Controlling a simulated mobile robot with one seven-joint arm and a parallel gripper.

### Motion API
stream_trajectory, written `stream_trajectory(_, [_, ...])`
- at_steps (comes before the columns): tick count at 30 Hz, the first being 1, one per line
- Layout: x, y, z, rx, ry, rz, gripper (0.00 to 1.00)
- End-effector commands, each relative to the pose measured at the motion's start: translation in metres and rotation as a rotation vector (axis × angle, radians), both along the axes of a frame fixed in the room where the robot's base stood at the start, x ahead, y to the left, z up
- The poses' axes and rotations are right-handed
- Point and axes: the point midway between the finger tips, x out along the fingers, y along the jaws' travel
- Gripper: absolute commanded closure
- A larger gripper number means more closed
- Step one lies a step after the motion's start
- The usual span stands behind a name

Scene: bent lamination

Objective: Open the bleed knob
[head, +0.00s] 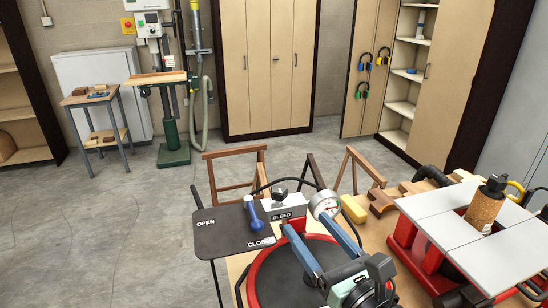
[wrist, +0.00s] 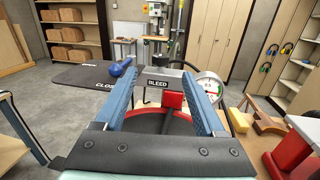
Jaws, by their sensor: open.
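The bleed knob (head: 252,211) is a blue lever on a dark plate (head: 222,236) marked OPEN at its far left and CLOSE at its near right. Its lower end points toward the CLOSE side. It also shows in the wrist view (wrist: 122,68), left of the fingers. A grey block labelled BLEED (head: 283,214) stands right beside it. My gripper (head: 305,222) has two blue fingers, apart and empty, right of the knob and not touching it. In the wrist view, my gripper (wrist: 171,86) frames the BLEED label between its fingers.
A pressure gauge (head: 324,205) stands close to the right finger. A round black lid with a red rim (head: 256,262) lies below my gripper. A red stand with white boards and a brown bottle (head: 486,206) is at right. Concrete floor is clear at left.

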Motion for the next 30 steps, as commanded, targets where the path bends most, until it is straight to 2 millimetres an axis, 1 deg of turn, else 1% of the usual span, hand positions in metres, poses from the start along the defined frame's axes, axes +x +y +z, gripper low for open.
stream_trajectory(4, [0.002, -0.002, -0.007, -0.043, 0.035, -0.001, 0.28])
stream_trajectory(7, [0.011, 0.003, -0.008, -0.046, 0.039, 0.001, 0.28])
stream_trajectory(11, [0.032, 0.015, -0.007, -0.046, 0.038, 0.003, 0.28])
stream_trajectory(18, [0.076, 0.038, -0.007, -0.045, 0.037, 0.003, 0.28])
stream_trajectory(21, [0.091, 0.045, -0.007, -0.044, 0.036, 0.002, 0.28])
stream_trajectory(24, [0.102, 0.050, -0.008, -0.043, 0.035, 0.001, 0.28])
stream_trajectory(30, [0.114, 0.056, -0.009, -0.044, 0.035, -0.001, 0.28])
